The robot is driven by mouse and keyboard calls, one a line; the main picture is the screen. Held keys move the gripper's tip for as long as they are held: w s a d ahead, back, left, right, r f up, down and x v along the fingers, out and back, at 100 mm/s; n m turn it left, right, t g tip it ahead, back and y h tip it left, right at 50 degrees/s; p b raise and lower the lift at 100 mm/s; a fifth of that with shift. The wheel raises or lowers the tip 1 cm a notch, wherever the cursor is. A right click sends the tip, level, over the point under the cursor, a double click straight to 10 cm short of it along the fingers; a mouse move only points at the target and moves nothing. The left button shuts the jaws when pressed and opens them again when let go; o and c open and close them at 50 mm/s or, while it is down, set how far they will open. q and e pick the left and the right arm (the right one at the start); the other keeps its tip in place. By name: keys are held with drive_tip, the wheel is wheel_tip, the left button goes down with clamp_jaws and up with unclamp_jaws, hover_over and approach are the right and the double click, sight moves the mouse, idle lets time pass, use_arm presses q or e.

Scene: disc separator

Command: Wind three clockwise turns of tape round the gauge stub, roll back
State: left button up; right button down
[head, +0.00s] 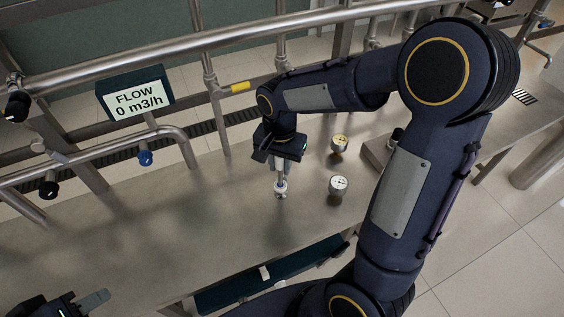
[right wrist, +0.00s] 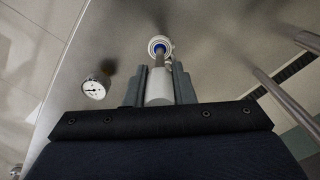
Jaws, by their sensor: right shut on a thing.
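My right gripper (head: 280,177) reaches down over the steel bench top. In the right wrist view its two grey fingers (right wrist: 159,85) are shut on a pale cylinder (right wrist: 158,88). A short metal rod runs from this cylinder to a white ring with a blue centre (right wrist: 160,42); I cannot tell whether it is the tape roll. The ring end shows small below the fingers in the head view (head: 281,189). A white-dial gauge (head: 338,185) stands to the right, also in the wrist view (right wrist: 95,88). My left gripper (head: 94,300) is partly cut off at bottom left, one grey finger showing.
A FLOW display (head: 134,94) reading 0 m3/h and steel pipes (head: 150,62) line the back. A blue-ended fitting (head: 145,158) hangs at left. The bench (head: 200,230) is bare at left centre.

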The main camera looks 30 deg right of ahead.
drive_tip(key=shift+w+a, duration=0.65)
drive_tip(key=shift+w, duration=0.1)
drive_tip(key=shift+w, duration=0.1)
drive_tip(key=shift+w, duration=0.8)
drive_tip(key=shift+a, duration=0.15)
drive_tip(key=a, duration=0.2)
drive_tip(key=shift+w+a, duration=0.3)
drive_tip(key=shift+r+p, duration=0.15)
drive_tip(key=shift+p, duration=0.2)
